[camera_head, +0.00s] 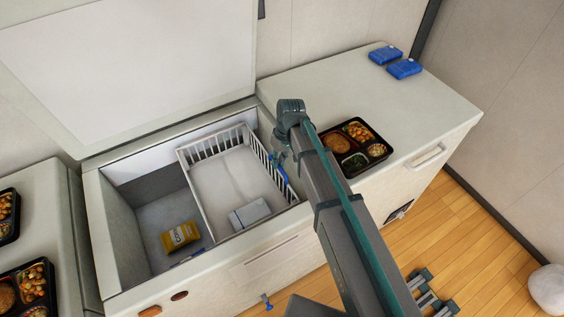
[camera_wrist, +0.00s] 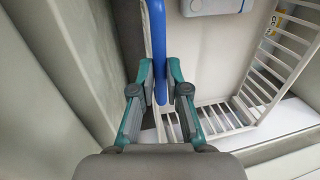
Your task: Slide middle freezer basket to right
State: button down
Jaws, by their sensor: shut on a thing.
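The white wire freezer basket (camera_head: 220,147) sits at the right end of the open chest freezer's well in the head view. Its slatted wall also shows in the wrist view (camera_wrist: 234,113). The basket has a blue handle (camera_wrist: 157,40) on its right side, also visible in the head view (camera_head: 278,168). My gripper (camera_wrist: 160,98) is shut on the blue handle, with one finger on each side of it. In the head view my arm partly hides the gripper. A pale blue-grey box (camera_head: 250,212) lies in the basket.
The open freezer (camera_head: 110,225) has a raised lid (camera_head: 130,65). A yellow packet (camera_head: 180,236) lies on its floor, left of the basket. A closed freezer to the right bears a bento tray (camera_head: 352,171) and two blue packs (camera_head: 404,68). More bento trays (camera_head: 27,290) stand at left.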

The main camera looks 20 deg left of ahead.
jog(key=shift+w+d, duration=0.15)
jog(key=shift+w, duration=0.1)
jog(key=c, duration=1.2)
grip_release()
jog(key=r, duration=0.4)
jog(key=w+d+r, duration=0.1)
jog(key=r, duration=0.7)
jog(key=shift+w+d, duration=0.25)
jog(key=shift+w, duration=0.15)
jog(key=shift+f, duration=0.1)
